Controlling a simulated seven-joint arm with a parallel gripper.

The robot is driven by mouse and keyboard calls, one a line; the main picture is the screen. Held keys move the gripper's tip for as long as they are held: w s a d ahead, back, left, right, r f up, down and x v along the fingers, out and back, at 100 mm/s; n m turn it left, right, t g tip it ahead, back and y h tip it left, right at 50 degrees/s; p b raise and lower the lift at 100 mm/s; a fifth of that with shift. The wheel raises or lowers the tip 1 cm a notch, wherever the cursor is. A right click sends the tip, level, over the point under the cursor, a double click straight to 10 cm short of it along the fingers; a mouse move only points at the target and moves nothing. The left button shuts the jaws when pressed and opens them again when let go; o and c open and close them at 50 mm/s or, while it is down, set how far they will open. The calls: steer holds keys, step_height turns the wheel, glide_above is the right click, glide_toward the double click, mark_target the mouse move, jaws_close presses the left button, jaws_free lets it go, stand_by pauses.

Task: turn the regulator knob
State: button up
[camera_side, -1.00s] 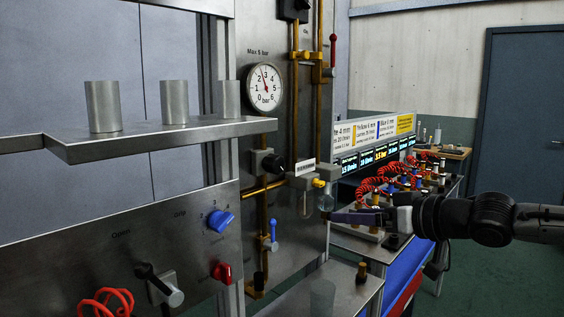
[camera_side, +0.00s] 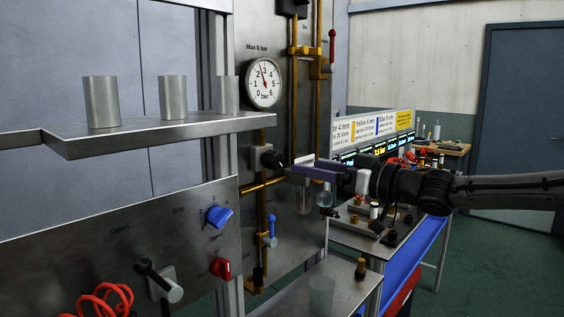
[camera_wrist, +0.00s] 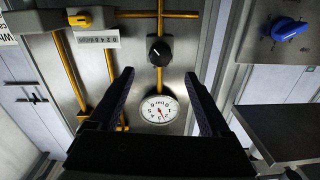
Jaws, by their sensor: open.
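The regulator knob (camera_side: 272,160) is a black knob with a white mark, on a grey block on the metal panel below the pressure gauge (camera_side: 263,83). In the wrist view the knob (camera_wrist: 159,51) is ahead of the open fingers, roughly centred between them. My gripper (camera_side: 300,169) is in front of the panel, just right of the knob in the side view, with empty jaws; it also shows in the wrist view (camera_wrist: 158,75). The fingers look apart from the knob. The gauge needle points a little below 3.
Brass pipes (camera_side: 262,190) run along the panel around the knob. A glass bowl (camera_side: 325,199) hangs below my gripper. A blue knob (camera_side: 219,216), a red knob (camera_side: 221,268) and a shelf with metal cups (camera_side: 173,97) are at the left.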

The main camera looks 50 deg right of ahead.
mark_target(279, 161)
steer(key=w, duration=0.8)
steer(key=shift+w+a, duration=0.1)
steer(key=shift+w, duration=0.3)
jaws_close()
steer(key=n, duration=0.5)
steer(key=shift+n, duration=0.3)
jaws_free()
steer(key=shift+s, duration=0.1)
steer(key=s, duration=1.3)
steer(key=shift+s, duration=0.35)
steer(key=shift+r, duration=0.1)
